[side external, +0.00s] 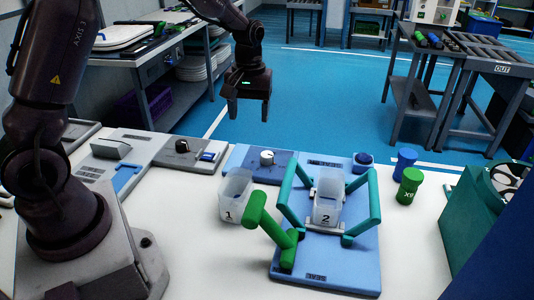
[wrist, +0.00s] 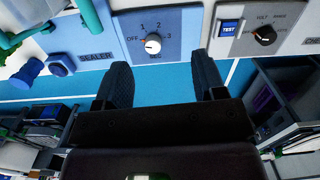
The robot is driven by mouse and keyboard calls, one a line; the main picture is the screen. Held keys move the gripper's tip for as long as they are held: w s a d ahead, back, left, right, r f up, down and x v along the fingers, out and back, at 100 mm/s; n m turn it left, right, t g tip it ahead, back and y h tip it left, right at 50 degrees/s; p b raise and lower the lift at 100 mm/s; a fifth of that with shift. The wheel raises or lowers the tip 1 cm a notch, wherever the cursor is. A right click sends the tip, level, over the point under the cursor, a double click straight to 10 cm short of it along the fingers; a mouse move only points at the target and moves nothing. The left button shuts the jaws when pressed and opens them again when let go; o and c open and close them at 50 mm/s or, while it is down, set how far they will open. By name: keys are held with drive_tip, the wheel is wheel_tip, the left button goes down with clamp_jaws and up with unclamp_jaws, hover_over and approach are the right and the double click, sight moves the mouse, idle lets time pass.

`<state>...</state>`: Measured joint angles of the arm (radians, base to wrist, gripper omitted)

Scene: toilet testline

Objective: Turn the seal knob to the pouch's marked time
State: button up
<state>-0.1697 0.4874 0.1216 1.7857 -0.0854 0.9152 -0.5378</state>
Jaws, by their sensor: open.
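The seal knob (wrist: 153,44) is a white dial on the blue sealer panel (wrist: 185,20), marked OFF, 1, 2, 3 and SEC. Its small red mark appears to point left toward OFF. The knob also shows in the side view (side external: 267,157). My gripper (side external: 249,117) is open and empty, above and behind the panel. In the wrist view its fingers (wrist: 162,68) are wide apart, with the knob beyond their tips and between them. A translucent pouch-like holder marked 2 (side external: 328,190) stands upright in the sealer (side external: 345,272); another marked 1 (side external: 236,188) stands left.
Teal sealer arms (side external: 363,205) and a green handle (side external: 268,220) rise nearby. Blue (side external: 404,160) and green (side external: 409,186) cylinders stand right.

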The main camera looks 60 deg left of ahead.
sight(267, 154)
drive_tip(key=w+a+f+n, duration=0.4)
drive_tip(key=w+n, duration=0.3)
drive_tip(key=n, duration=0.1)
wheel_tip(267, 154, down, 13)
drive_tip(key=shift+w+f, duration=0.1)
drive_tip(key=shift+f, duration=0.05)
drive_tip(key=c, duration=0.9)
